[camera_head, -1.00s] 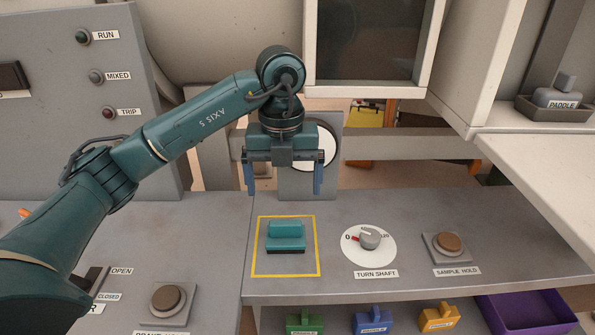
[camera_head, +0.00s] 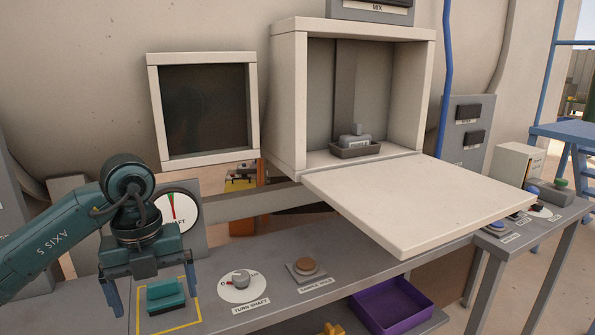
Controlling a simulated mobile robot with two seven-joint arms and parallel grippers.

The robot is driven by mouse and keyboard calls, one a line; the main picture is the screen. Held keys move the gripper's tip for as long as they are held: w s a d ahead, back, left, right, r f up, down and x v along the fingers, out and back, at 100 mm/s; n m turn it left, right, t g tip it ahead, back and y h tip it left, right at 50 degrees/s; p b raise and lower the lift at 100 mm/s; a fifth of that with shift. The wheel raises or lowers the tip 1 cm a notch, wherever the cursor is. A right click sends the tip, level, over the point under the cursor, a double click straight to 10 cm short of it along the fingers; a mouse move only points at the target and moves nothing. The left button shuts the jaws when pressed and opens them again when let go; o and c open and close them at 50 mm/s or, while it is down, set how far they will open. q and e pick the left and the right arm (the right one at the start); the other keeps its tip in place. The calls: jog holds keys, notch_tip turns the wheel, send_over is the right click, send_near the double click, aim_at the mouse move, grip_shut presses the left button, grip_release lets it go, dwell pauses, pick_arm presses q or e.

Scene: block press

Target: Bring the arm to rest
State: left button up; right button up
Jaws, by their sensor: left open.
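My left gripper (camera_head: 150,293) is in the lower left of the head view, its arm coming in from the left. Its two blue fingers point down and are spread wide apart, with nothing between them. It hangs over the teal block (camera_head: 165,297), which sits on the bench inside a yellow square outline (camera_head: 182,325). The fingers look apart from the block, though the left finger overlaps the outline's edge in the picture. My right gripper is not in view.
The turn-shaft knob (camera_head: 241,279) and sample-hold button (camera_head: 306,266) are right of the outline. An open cabinet (camera_head: 290,105) holds a grey paddle in a tray (camera_head: 356,150); its lowered white door (camera_head: 420,205) juts over the bench. A purple bin (camera_head: 420,318) sits below.

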pick_arm(q)
jog(key=s+d+f+m+g+h+p, duration=0.1)
jog(key=s+d+f+m+g+h, duration=0.1)
jog(key=s+d+h, duration=0.45)
jog(key=s+d+f+m+g+h+p, duration=0.1)
jog(key=d+f+m+g+h, duration=0.15)
jog(key=d, duration=0.75)
jog(key=s+d+r+n+t+h+p, duration=0.1)
jog(key=d+r+n+t+h+p, duration=0.1)
jog(key=d+r+n+t+h, duration=0.8)
jog(key=w+a+f+n+t+y+p, duration=0.2)
jog(key=w+a+f+n+t+y, duration=0.1)
jog(key=a+f+n+t+y, duration=1.25)
jog(key=s+a+f+n+g+p, duration=0.1)
jog(key=s+a+f+n+g, duration=0.1)
jog(key=s+f+n+g, duration=0.4)
jog(key=s+f+g, duration=0.4)
jog(key=s+f, duration=0.1)
jog(key=f, duration=0.2)
jog(key=shift+a+n, duration=0.3)
jog(key=shift+n, duration=0.1)
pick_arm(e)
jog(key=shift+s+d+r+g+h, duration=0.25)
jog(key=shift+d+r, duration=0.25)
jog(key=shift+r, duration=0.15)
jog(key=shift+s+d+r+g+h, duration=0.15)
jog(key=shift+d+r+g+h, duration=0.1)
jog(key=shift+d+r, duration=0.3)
